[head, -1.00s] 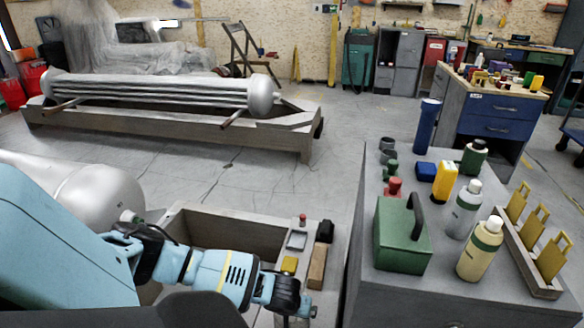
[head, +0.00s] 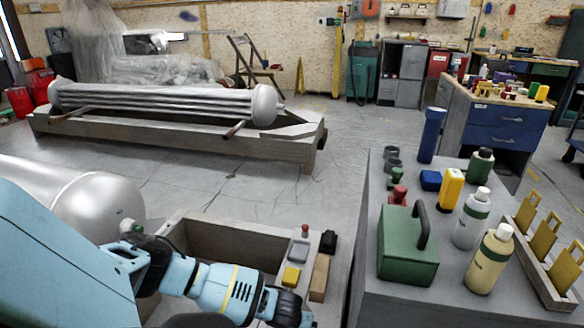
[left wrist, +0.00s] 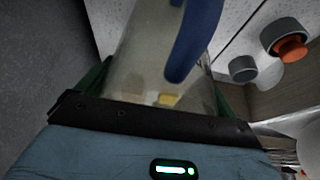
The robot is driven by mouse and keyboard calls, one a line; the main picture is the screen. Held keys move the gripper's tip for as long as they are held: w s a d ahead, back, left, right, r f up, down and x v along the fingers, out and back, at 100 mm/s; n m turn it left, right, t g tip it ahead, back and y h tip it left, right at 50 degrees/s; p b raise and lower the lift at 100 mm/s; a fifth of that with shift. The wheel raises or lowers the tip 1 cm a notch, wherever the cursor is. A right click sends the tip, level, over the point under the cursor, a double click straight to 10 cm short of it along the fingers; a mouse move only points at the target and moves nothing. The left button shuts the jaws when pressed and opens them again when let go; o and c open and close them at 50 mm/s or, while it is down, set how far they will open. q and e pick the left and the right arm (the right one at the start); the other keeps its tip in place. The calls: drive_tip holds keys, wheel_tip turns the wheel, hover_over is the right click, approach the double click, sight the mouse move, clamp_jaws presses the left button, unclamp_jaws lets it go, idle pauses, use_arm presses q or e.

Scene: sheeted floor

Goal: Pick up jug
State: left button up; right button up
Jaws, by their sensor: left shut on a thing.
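The jug (left wrist: 140,60) is clear and see-through with a blue handle (left wrist: 195,45), and fills the middle of the left wrist view. My left gripper (left wrist: 160,85) is shut on it, with a green finger on either side of its body. In the head view my left wrist reaches the bottom edge, and the fingers and jug are below the frame. Whether the jug's base touches anything cannot be told. My right gripper is not in view.
A grey cabinet (head: 390,308) at right bears a green box (head: 405,250), several bottles and a rack of yellow pieces (head: 540,235). An open trough (head: 225,245) lies beyond my left arm. Small blocks stand on its right ledge. Bare floor (head: 320,190) lies behind.

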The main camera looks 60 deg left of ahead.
use_arm(q)
wheel_tip(320, 180, up, 10)
drive_tip(key=p, duration=0.4)
